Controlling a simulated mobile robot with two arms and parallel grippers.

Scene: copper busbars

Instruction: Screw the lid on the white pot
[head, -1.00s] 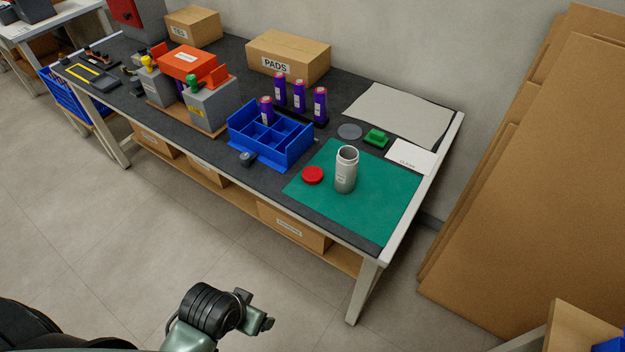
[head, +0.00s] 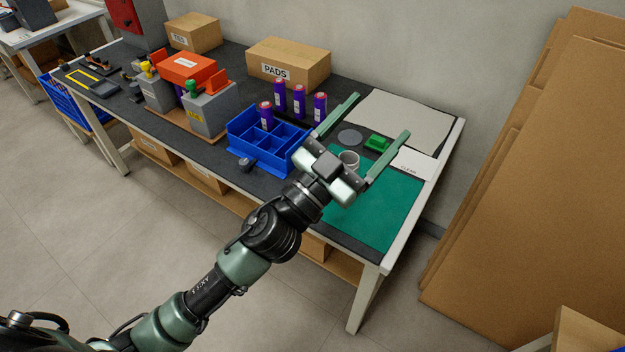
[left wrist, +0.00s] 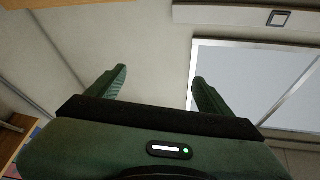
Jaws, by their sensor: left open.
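The red lid is not visible in either current view. My left gripper (head: 381,116) is over the mat, in front of the pot as seen from the head, with its two fingers wide apart. The left wrist view shows both fingers (left wrist: 158,75) spread with nothing between them. How high the gripper is above the pot is unclear. My right gripper is out of view.
A blue divided bin (head: 262,150) is left of the gripper, with purple cylinders (head: 299,100) behind it. A green block (head: 377,144), a grey disc (head: 350,137) and a white card (head: 412,162) lie behind the mat. Brown boards (head: 520,190) lean at the right.

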